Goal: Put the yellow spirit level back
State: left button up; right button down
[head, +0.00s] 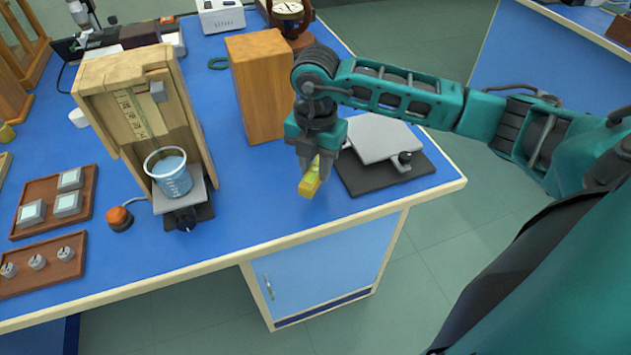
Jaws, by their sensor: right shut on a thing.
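The yellow spirit level (310,183) is a short yellow bar with a greenish vial part near its top. My right gripper (318,164) is shut on it, pointing down over the blue bench near its front edge. The level appears tilted, and I cannot tell whether it touches the bench top. It is just left of a dark base plate (376,184) carrying a grey tilted plate (385,137) with a dark knob. The gripper hides part of the level. My left gripper is not in view.
A wooden stand (115,68) with a beaker of blue liquid (172,175) is at left. A wooden block (262,85) stands behind my gripper. An orange button (119,217) and wooden trays (57,200) lie at left. Blue bench top is clear in front of the block.

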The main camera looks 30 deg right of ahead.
aim_at(316, 182)
jog(key=shift+f, duration=2.5)
jog(key=shift+f+b, duration=0.25)
jog(key=shift+b, duration=0.1)
jog(key=c, duration=0.9)
grip_release()
jog(key=shift+r, duration=0.1)
jog(key=shift+o, duration=0.2)
jog(key=shift+r+p, duration=0.3)
notch_tip(316, 182, up, 12)
jog(key=shift+f, duration=0.1)
